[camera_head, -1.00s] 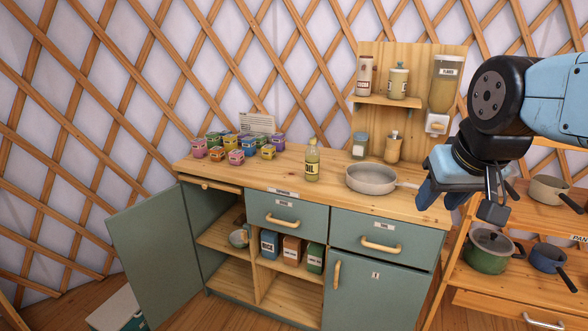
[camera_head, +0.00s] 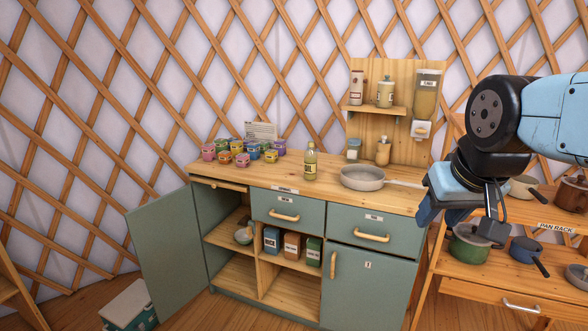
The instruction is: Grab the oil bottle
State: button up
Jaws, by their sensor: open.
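The oil bottle (camera_head: 310,164) is a yellowish bottle with a dark label. It stands upright on the wooden counter top (camera_head: 250,175), left of the frying pan. My gripper (camera_head: 457,228) hangs at the right of the view, in front of the counter's right end. It is open and empty, its fingers pointing down, well apart from the bottle.
A grey frying pan (camera_head: 362,178) lies right of the bottle, its handle towards my gripper. Several colourful small jars (camera_head: 240,154) stand to the left. The left cabinet door (camera_head: 170,245) hangs open. A pan rack (camera_head: 545,240) with pots stands at the right.

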aim_at(310, 168)
jog(key=z, duration=0.2)
jog(key=i, duration=0.9)
jog(key=u, duration=0.1)
